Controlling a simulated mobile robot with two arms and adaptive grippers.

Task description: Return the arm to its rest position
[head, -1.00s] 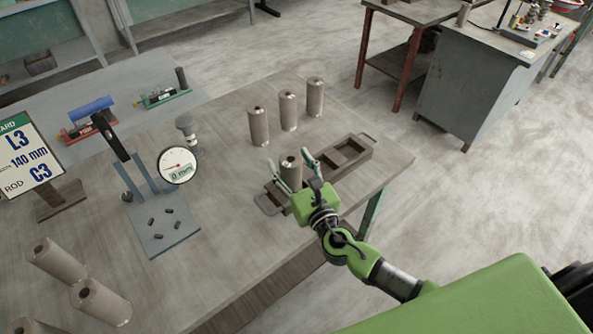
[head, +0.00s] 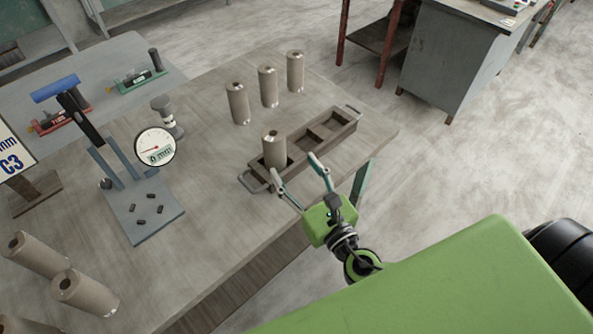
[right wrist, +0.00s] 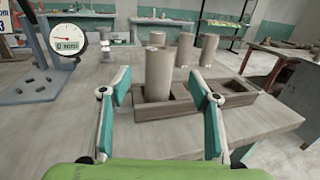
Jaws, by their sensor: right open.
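My right gripper (head: 296,171) is open and empty, just off the near side of the wooden tray. In the right wrist view its two teal fingers (right wrist: 162,95) stand wide apart, with a clay cylinder (right wrist: 158,74) ahead between them. That cylinder (head: 274,149) stands upright in the left compartment of the tray (head: 342,134), apart from the fingers. The tray's other compartments look empty. It also shows in the right wrist view (right wrist: 236,101). My left gripper is not in view.
Several cylinders (head: 237,103) stand at the table's back, and others (head: 85,292) lie at the front left. A gauge (head: 155,147) and a blue-grey stand (head: 150,225) with small dark pieces are on the left. The table's right edge borders open floor (head: 460,170).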

